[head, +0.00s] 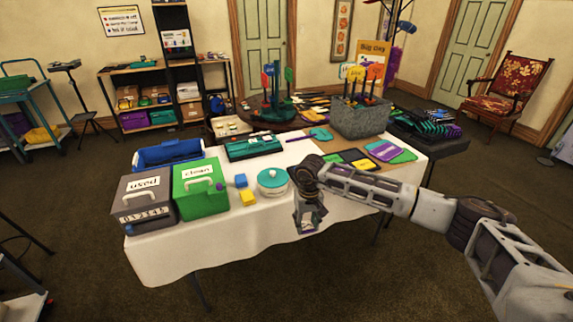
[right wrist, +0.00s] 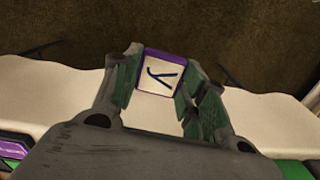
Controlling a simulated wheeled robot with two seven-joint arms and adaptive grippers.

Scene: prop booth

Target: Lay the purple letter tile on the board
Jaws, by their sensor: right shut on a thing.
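My right gripper (head: 309,222) hangs at the front edge of the white-clothed table, pointing down. It is shut on the purple letter tile (right wrist: 158,72), a cream face with a dark letter like a "y" and a purple border. Only a small purple and pale bit of the tile (head: 308,230) shows in the head view. A dark flat board with a yellow patch (head: 358,160) lies on the table behind and right of the gripper, partly behind my right arm; I cannot tell surely that it is the task's board. My left gripper is not in view.
A white lidded pot with a teal top (head: 272,181) stands left of the gripper. Yellow (head: 248,198) and blue (head: 241,181) blocks, a green box (head: 200,190) and a grey box (head: 147,203) stand further left. A stone-grey planter (head: 361,118) stands behind. Purple and green sheets (head: 386,151) lie right.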

